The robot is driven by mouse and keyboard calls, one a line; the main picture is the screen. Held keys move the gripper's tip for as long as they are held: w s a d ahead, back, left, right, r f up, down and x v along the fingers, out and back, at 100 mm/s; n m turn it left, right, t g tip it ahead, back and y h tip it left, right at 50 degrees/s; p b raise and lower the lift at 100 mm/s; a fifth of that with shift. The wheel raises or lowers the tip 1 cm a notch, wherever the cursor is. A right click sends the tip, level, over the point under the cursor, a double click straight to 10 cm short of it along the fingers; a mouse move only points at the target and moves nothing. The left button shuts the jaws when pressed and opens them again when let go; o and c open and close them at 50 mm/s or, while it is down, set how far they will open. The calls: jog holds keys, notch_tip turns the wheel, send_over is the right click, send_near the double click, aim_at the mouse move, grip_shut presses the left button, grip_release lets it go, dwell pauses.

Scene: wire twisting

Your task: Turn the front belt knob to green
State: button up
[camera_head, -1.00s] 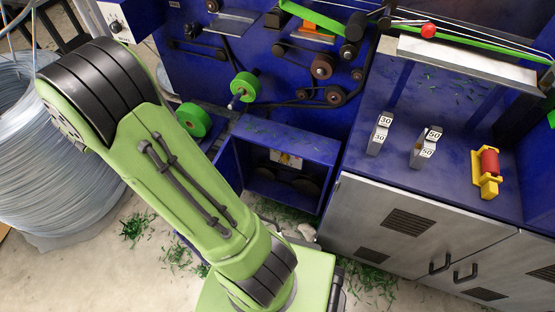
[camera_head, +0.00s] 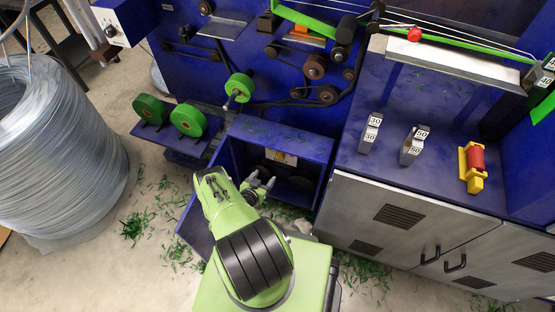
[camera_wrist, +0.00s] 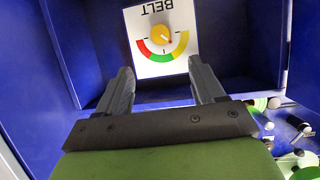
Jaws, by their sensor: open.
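The white belt panel (camera_wrist: 157,18) shows upside down in the wrist view, inside a blue recess. It carries an orange-yellow round knob (camera_wrist: 162,33) with an arc of red, yellow and green below it. Which colour the knob points to is too small to tell. The panel (camera_head: 283,157) is small in the head view, on the back wall of the blue open box. My gripper (camera_head: 261,184) is at the box's opening. In the wrist view my gripper (camera_wrist: 164,82) is open and empty, its fingers apart, with the knob beyond and between them.
Blue box walls (camera_head: 228,190) stand close on both sides. Green spools (camera_head: 187,119) sit on a shelf to the left. A large wire coil (camera_head: 60,140) stands at far left. Numbered grey blocks (camera_head: 413,146) and a red-yellow part (camera_head: 472,167) lie on the right bench.

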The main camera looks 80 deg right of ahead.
aim_at(279, 158)
jog(key=b+x, duration=0.6)
jog(key=x, duration=0.8)
jog(key=shift+s+d+f, duration=0.1)
jog(key=shift+d+f, duration=0.05)
jog(key=shift+d, duration=0.4)
jog(key=shift+c, duration=0.5)
jog(key=c, duration=0.9)
